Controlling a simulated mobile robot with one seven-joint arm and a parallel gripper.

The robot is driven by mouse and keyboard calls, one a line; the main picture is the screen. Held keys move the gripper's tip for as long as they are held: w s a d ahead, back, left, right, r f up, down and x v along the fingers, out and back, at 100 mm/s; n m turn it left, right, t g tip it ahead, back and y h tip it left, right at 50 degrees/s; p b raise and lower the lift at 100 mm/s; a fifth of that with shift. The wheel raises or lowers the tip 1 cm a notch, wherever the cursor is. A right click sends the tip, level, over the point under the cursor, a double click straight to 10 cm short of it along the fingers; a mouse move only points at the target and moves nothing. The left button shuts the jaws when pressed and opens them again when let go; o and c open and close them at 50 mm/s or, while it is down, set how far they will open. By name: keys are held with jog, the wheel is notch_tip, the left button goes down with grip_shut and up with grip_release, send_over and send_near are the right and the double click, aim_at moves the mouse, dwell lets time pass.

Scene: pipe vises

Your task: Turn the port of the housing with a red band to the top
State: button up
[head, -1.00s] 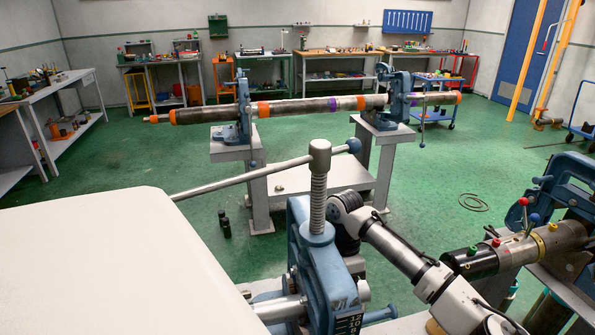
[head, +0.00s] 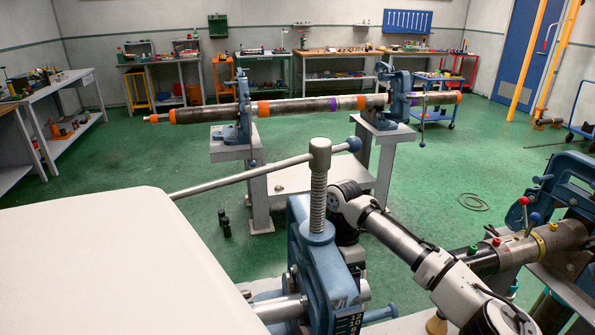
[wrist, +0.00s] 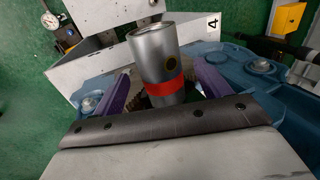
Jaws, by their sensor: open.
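The housing with a red band is a short steel cylinder (wrist: 155,60), near the middle of the wrist view. My gripper (wrist: 165,85) is open, with one purple finger on each side of the housing's lower part. Clear gaps show beside the housing. Its lower end is hidden behind my gripper's dark palm. I cannot make out the housing or my gripper in the head view.
A dial gauge (wrist: 66,38) stands at upper left. In the head view, a blue vise with a screw (head: 318,200) is close in front, and a long banded pipe (head: 300,105) lies across stands behind.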

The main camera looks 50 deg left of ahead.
jog(key=b+v, duration=0.1)
jog(key=v, duration=1.1)
